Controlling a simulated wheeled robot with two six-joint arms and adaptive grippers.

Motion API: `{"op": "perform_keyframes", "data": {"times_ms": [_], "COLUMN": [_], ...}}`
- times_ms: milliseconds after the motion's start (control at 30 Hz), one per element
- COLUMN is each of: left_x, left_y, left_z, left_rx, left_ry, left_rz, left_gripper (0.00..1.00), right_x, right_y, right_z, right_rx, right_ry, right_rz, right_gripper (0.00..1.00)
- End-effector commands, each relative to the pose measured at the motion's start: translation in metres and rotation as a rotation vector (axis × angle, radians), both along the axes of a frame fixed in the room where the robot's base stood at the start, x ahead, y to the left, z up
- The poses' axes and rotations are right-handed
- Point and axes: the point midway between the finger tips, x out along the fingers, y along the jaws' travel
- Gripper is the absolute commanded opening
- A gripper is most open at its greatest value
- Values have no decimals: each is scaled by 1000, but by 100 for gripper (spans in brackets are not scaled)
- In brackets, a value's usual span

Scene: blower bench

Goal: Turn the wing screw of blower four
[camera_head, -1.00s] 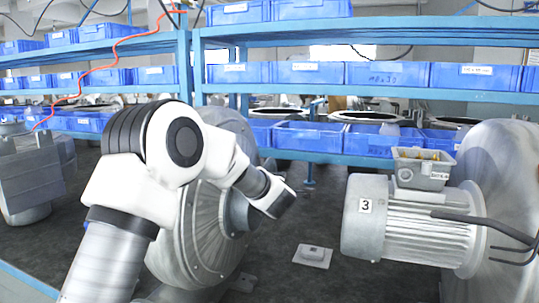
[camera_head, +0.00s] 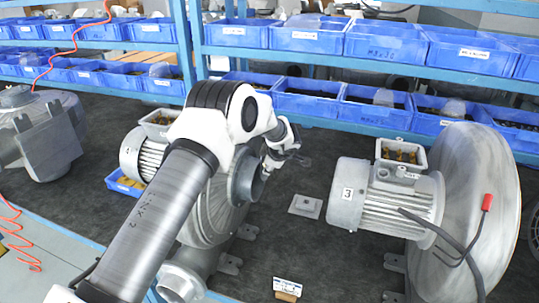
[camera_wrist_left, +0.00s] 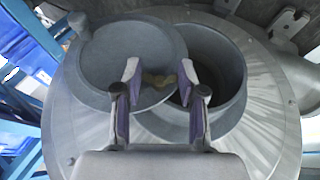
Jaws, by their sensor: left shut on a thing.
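The small brass-coloured wing screw (camera_wrist_left: 158,80) is near the cover's right edge, between my left gripper's fingers (camera_wrist_left: 160,73). The gripper is shut on it. In the head view my left gripper (camera_head: 287,158) is at the blower's inlet side, and the screw cannot be made out there. My right gripper is not in view.
A blower marked 3 (camera_head: 385,205) stands to the right, with a loose dark cable in front. A small white plate (camera_head: 305,206) lies on the dark bench between the blowers. Shelves of blue bins (camera_head: 310,40) run along the back. Another blower (camera_head: 45,140) stands far left.

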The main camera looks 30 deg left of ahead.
Motion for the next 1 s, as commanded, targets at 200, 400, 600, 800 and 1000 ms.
{"op": "perform_keyframes", "data": {"times_ms": [200,400,600,800,1000], "left_x": [1,1,1,1,1], "left_y": [1,1,1,1,1], "left_z": [0,-1,-1,-1,0], "left_rx": [-21,-28,-29,-28,-28], "left_ry": [88,123,126,126,125], "left_rz": [2,0,0,0,0], "left_gripper": [5,5,5,51,66], "right_x": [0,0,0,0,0], "right_y": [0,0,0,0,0], "right_z": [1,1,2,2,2], "right_rx": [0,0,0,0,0], "right_ry": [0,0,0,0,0], "right_rz": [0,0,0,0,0], "right_gripper": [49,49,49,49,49]}}
